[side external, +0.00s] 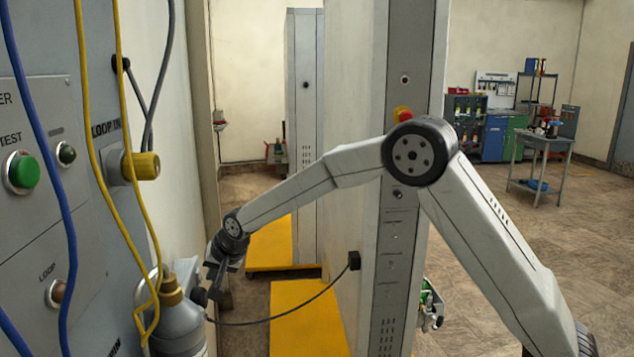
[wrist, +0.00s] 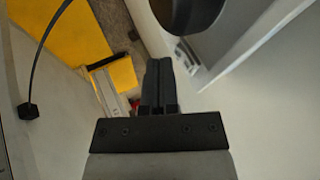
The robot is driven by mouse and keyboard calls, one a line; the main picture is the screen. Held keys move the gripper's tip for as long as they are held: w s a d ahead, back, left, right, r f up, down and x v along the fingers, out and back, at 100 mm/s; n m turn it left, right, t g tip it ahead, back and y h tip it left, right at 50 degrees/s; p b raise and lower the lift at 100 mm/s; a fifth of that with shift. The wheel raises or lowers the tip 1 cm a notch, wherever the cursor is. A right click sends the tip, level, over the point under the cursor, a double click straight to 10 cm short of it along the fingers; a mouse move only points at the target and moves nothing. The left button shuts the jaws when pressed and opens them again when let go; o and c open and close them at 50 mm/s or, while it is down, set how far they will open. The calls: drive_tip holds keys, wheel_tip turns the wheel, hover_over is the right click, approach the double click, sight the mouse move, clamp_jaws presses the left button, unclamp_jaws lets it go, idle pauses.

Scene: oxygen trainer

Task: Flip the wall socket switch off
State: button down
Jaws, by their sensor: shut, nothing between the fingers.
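My gripper (side external: 212,292) hangs low beside the left wall and points downward, close to the grey cylinder with a brass-coloured neck (side external: 180,325). In the wrist view its dark fingers (wrist: 158,68) are together, with nothing between them. I cannot clearly make out the wall socket or its switch in either view; the area around the fingertips is partly hidden by my gripper. A pale, slatted object (wrist: 187,58) shows just right of the fingertips in the wrist view, too blurred to name.
A grey panel (side external: 30,230) with knobs and hanging blue and yellow hoses stands at left. A black cable runs from near the cylinder to a black plug (side external: 354,260) on a cabinet side; the plug also shows in the wrist view (wrist: 28,111). Yellow platforms (side external: 300,310) lie below.

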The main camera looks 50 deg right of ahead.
drive_tip(key=shift+w+a, duration=0.25)
drive_tip(key=shift+a, duration=0.05)
drive_tip(key=shift+w+f, duration=0.1)
drive_tip(key=shift+w+a+f, duration=0.1)
drive_tip(key=shift+a+f, duration=0.1)
drive_tip(key=shift+f, duration=0.1)
idle(0.4)
drive_tip(key=shift+r, duration=0.15)
drive_tip(key=shift+w+a+r, duration=0.1)
drive_tip(key=shift+r, duration=0.9)
